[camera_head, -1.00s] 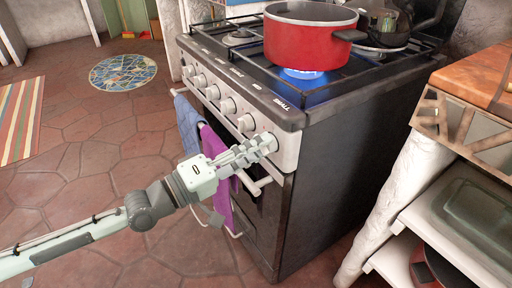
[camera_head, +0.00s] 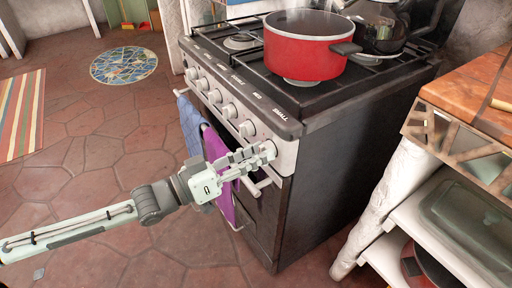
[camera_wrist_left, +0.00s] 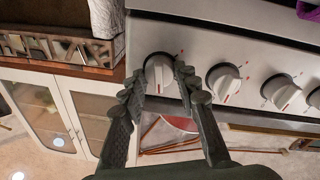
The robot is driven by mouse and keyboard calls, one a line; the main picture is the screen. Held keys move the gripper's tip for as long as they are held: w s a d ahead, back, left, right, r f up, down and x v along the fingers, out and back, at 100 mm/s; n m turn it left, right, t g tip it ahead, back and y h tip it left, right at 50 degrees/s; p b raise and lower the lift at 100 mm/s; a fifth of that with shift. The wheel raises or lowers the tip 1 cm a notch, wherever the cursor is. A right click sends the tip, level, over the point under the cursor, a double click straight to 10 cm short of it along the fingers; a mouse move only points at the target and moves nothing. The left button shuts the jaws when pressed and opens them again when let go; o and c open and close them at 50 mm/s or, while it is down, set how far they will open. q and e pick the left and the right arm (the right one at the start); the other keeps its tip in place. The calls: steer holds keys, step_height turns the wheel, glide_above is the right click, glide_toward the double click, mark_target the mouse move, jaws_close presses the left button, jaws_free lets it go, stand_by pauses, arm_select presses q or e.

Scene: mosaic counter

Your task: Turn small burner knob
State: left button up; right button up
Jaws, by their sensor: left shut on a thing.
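The stove (camera_head: 330,160) has a row of white knobs along its front panel. My left gripper (camera_head: 262,154) is at the end knob nearest the right corner, which it mostly hides in the head view. In the left wrist view, this white knob (camera_wrist_left: 157,70) sits between my left gripper's two dark fingers (camera_wrist_left: 160,84), which are shut on its sides. A red pot (camera_head: 307,45) stands over the front right burner, and no flame shows under it. My right gripper is not in view.
A blue towel (camera_head: 190,125) and a purple towel (camera_head: 217,165) hang on the oven handle beside my left arm. A dark kettle (camera_head: 380,27) stands behind the pot. A wooden-topped shelf unit (camera_head: 470,85) is to the right. The tiled floor at left is open.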

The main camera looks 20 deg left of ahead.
arm_select(q)
steer(key=shift+f+m+p, duration=0.1)
steer(key=shift+m+p, duration=0.4)
steer(key=shift+m, duration=0.5)
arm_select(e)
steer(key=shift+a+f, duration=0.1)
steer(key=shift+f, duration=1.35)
arm_select(q)
steer(key=o, duration=1.2)
steer(key=shift+c, duration=0.2)
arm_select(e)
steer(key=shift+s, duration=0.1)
arm_select(q)
steer(key=v, duration=1.2)
